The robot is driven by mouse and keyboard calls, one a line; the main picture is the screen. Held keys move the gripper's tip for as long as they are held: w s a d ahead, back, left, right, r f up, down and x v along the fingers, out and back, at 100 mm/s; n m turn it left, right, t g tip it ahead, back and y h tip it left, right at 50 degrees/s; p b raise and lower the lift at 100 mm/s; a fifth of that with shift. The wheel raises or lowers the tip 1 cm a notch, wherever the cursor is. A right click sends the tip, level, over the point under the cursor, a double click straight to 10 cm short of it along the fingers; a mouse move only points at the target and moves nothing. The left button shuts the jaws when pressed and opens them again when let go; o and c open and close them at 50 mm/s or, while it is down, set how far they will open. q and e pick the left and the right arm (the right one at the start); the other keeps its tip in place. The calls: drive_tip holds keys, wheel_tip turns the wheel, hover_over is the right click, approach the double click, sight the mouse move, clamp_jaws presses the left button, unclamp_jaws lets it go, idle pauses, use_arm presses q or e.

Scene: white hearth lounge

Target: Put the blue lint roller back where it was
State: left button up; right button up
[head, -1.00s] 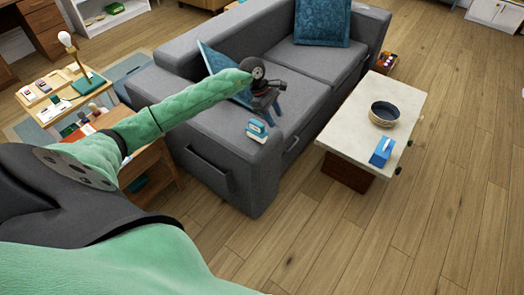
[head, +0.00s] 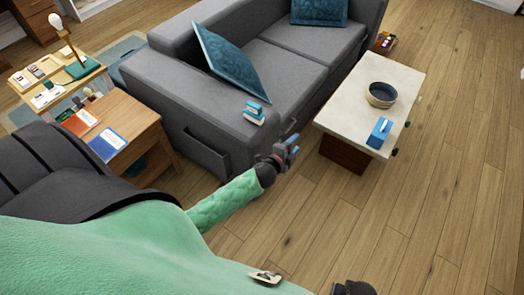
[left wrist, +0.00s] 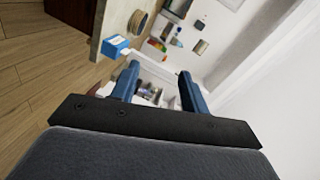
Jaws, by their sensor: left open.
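I cannot make out a clear lint roller. A blue, box-like thing with a white patch (head: 380,131) lies on the pale coffee table (head: 340,112); it also shows in the left wrist view (left wrist: 115,46). A small teal-and-white thing (head: 254,112) sits on the near arm of the grey sofa. My left gripper (head: 288,151) is over the floor between sofa and coffee table, apart from both things. In the left wrist view its two blue fingers (left wrist: 158,86) are spread with nothing held between them.
A dark round bowl (head: 381,95) stands on the coffee table. The grey sofa (head: 190,95) holds blue cushions. A wooden side table (head: 135,112) carries a blue booklet (head: 106,143). The wood floor (head: 420,210) at right is clear.

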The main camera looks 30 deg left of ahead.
use_arm(q)
drive_tip(key=s+f+n+g+y, duration=0.3)
drive_tip(key=s+f+n+g, duration=0.3)
drive_tip(key=s+f+n, duration=0.5)
drive_tip(key=s+d+f+n+g, duration=0.1)
drive_tip(key=s+d+f+g, duration=0.1)
drive_tip(key=s, duration=0.5)
drive_tip(key=s+d+f+n+g+h, duration=0.1)
drive_tip(key=s+d+f+g, duration=0.1)
drive_tip(key=s, duration=0.6)
drive_tip(key=s+d+f+n+g+h, duration=0.1)
drive_tip(key=s+d+f+g, duration=0.1)
drive_tip(key=s+f+g, duration=0.2)
drive_tip(key=s+f, duration=0.1)
drive_tip(key=s, duration=0.2)
drive_tip(key=shift+s+d+f+n, duration=0.15)
drive_tip(key=shift+f+n, duration=0.15)
